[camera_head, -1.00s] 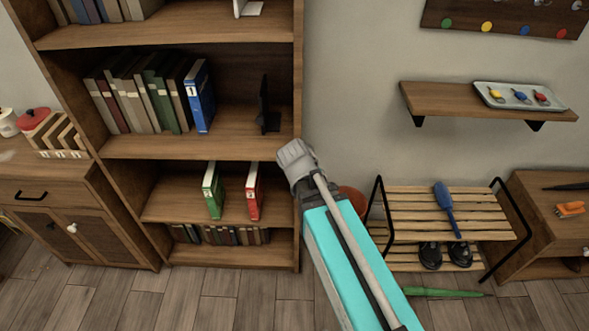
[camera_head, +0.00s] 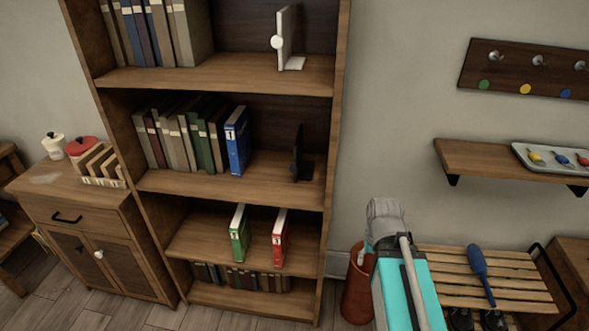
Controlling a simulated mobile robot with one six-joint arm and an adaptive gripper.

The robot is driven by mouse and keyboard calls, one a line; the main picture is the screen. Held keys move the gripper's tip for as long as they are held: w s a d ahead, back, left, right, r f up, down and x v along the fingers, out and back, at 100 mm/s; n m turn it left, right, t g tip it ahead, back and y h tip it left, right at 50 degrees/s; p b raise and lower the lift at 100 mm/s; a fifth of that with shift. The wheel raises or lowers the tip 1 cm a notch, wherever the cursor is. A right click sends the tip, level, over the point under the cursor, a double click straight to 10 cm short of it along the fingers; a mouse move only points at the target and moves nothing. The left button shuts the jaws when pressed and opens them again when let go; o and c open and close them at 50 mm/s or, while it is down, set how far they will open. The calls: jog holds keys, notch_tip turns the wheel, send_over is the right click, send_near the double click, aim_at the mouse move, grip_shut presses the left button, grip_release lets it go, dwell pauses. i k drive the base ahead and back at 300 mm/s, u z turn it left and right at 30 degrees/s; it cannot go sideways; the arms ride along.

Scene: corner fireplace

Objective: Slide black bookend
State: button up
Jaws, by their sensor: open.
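The black bookend (camera_head: 297,158) stands upright on the middle shelf (camera_head: 240,190) of the bookcase, near the right side wall. A blue binder marked 1 (camera_head: 237,142) stands to its left at the end of a row of books (camera_head: 180,138). A bare stretch of shelf lies between the binder and the bookend. Part of my arm, a teal link with a grey joint, shows at the lower right, in front of the slatted bench. My gripper is not in view.
A white bookend (camera_head: 287,40) stands on the shelf above. A green binder (camera_head: 239,235) and a red binder (camera_head: 279,237) stand on the shelf below. A wall shelf (camera_head: 480,158) with a tray (camera_head: 555,157), a brown bin (camera_head: 358,290) and a slatted bench (camera_head: 500,275) are at right.

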aim_at(302, 171)
jog(key=k, duration=1.35)
jog(key=u, duration=0.35)
jog(key=i, duration=0.95)
jog(key=z, duration=0.4)
